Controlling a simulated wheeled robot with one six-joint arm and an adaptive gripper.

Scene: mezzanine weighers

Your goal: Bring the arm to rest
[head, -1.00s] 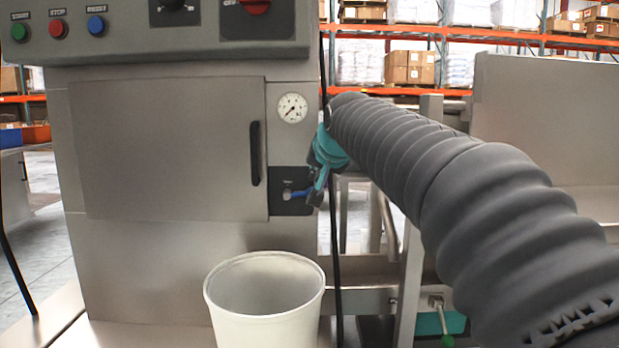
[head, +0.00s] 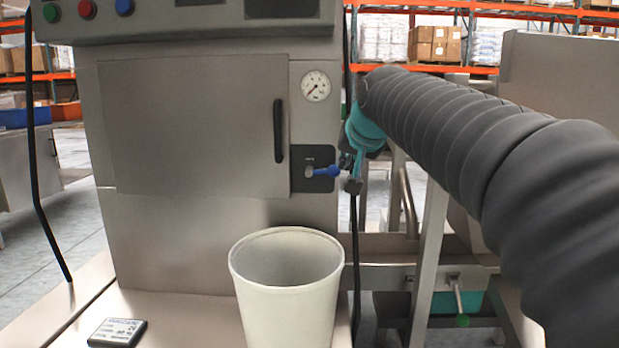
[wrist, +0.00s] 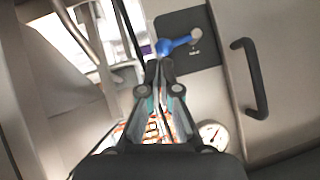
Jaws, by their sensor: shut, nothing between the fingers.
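My gripper (head: 353,172) is at the end of my grey-sleeved arm, beside the right edge of the metal cabinet. It is next to a small blue valve handle (head: 327,172) on a dark plate. In the wrist view my gripper (wrist: 160,66) is shut and empty, and the blue handle (wrist: 174,46) lies just beyond its fingertips. I cannot tell whether they touch. The cabinet door (head: 190,125) is closed.
A white bucket (head: 287,318) stands open in front of the cabinet. A small labelled device (head: 117,332) lies on the ledge at lower left. A pressure gauge (head: 316,86) is above the valve. A metal frame with a green-tipped lever (head: 460,302) stands at right.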

